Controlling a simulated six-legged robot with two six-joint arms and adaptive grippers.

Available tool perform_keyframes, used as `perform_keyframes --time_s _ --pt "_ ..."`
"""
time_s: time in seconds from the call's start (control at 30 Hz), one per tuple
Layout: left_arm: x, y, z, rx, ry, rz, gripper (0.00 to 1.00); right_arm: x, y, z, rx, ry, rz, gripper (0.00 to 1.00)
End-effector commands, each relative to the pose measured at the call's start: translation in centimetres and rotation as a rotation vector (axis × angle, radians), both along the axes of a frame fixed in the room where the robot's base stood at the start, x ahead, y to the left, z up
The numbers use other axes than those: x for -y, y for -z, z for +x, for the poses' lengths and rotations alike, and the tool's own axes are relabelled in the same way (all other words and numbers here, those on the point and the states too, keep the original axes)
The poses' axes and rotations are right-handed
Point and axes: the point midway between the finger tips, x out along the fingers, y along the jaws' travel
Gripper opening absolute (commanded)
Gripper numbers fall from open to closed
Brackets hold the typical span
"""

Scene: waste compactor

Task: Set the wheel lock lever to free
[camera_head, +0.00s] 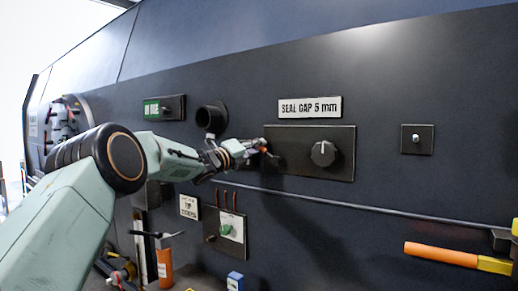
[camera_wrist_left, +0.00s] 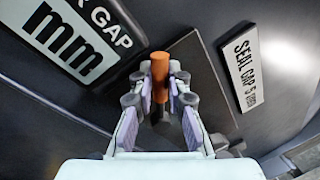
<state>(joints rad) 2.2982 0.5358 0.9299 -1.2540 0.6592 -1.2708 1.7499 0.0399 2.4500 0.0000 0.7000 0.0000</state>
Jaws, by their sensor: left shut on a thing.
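My left gripper (camera_head: 258,147) is in front of the left part of the dark seal gap plate (camera_head: 287,165). In the left wrist view its fingers (camera_wrist_left: 161,92) are shut on a short orange cylinder (camera_wrist_left: 160,68), which stands up between the fingertips. I see no legible label for a wheel lock or a free position, so I cannot tell whether this cylinder belongs to that lever. A lever with an orange and yellow handle (camera_head: 440,253) is at the lower right, apart from the gripper. My right gripper is not in view.
A round knob (camera_head: 323,153) is on the seal gap plate, below its label (camera_head: 310,107). A dark pipe stub (camera_head: 211,117) juts out left of the gripper. A small box with a green knob (camera_head: 226,231) is below. A thin rail (camera_head: 350,202) crosses the wall.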

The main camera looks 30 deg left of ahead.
Motion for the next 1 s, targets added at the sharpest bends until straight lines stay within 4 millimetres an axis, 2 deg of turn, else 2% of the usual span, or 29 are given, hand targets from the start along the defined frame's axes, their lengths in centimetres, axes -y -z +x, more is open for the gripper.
perform_keyframes --time_s 0.03,0.3,0.33,0.6,1.0 --pt "-0.50 -0.22 -0.12 0.004 -0.008 -0.011 0.00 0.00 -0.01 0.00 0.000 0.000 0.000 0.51" --pt "-0.51 -0.10 -0.11 0.002 -0.008 -0.012 0.00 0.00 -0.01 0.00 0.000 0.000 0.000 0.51" --pt "-0.51 -0.09 -0.11 0.002 -0.008 -0.012 0.18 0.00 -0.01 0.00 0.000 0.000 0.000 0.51" --pt "-0.28 0.07 -0.05 -0.001 -0.005 -0.007 0.39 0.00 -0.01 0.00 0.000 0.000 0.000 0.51" --pt "-0.12 0.15 0.00 -0.003 -0.002 -0.004 0.39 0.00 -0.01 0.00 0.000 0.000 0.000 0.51"
